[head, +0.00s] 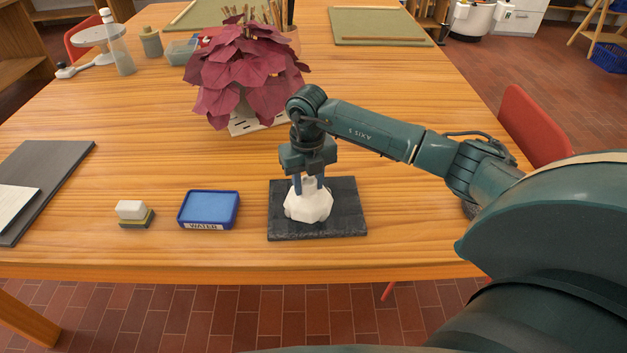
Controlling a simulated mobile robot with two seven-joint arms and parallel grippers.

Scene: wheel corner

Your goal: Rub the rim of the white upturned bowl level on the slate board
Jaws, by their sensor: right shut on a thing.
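The white upturned bowl (309,207) has a faceted outside and sits rim down on the dark slate board (348,210), left of the board's middle. Its rim appears to touch the board, though the contact line is too small to judge. My right gripper (309,187) points straight down from above and is shut on the raised foot at the top of the bowl. The gripper's blue fingers show on either side of the foot. My left gripper is not in view.
A blue tray labelled WATER (208,226) and a sponge with a white block (132,212) lie left of the slate. A red-leaved plant (245,75) stands behind. Grey boards (45,175) lie at far left. The table's front edge is close to the slate.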

